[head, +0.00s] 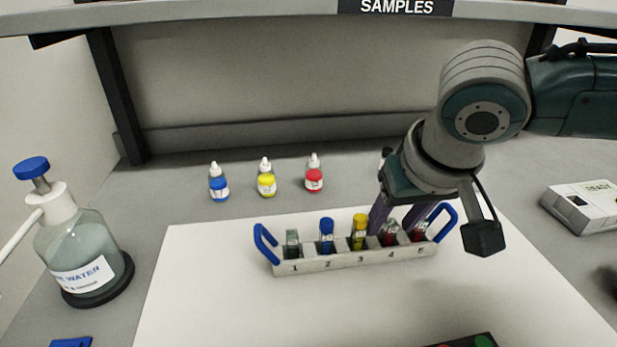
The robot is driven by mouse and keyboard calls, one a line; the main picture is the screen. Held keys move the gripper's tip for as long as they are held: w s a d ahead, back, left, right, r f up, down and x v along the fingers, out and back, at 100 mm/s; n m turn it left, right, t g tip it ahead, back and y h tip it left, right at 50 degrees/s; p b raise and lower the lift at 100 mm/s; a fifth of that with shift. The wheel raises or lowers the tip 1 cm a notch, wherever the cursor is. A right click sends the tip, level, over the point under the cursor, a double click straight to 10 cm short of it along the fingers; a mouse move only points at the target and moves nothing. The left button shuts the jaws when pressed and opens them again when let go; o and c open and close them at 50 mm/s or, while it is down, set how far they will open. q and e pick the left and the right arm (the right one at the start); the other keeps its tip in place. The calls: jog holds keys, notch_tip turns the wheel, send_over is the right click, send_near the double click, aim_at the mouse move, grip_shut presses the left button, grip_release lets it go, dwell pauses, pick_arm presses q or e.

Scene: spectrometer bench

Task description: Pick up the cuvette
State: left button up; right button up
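A white rack (345,262) with blue handles and numbered slots stands on the white mat. Slot 1 holds a clear, greenish cuvette (292,243), slot 2 a blue one (326,236) and slot 3 a yellow one (359,232). A red cuvette (389,234) is in slot 4, and another red one (418,233) is at slot 5, partly hidden. My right gripper (398,222) points down over the rack's right half, its purple fingers apart around the slot 4 area. Its fingertips are partly hidden, and no contact with a cuvette is clear. My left gripper is out of view.
Blue (219,186), yellow (266,182) and red (314,178) dropper bottles stand behind the rack. A water bottle (80,255) is at left. A white device (585,208) reading READY is at right. The mat (240,315) is mostly clear in front.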

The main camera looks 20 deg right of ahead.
grip_shut()
jog(key=shift+r, duration=0.15)
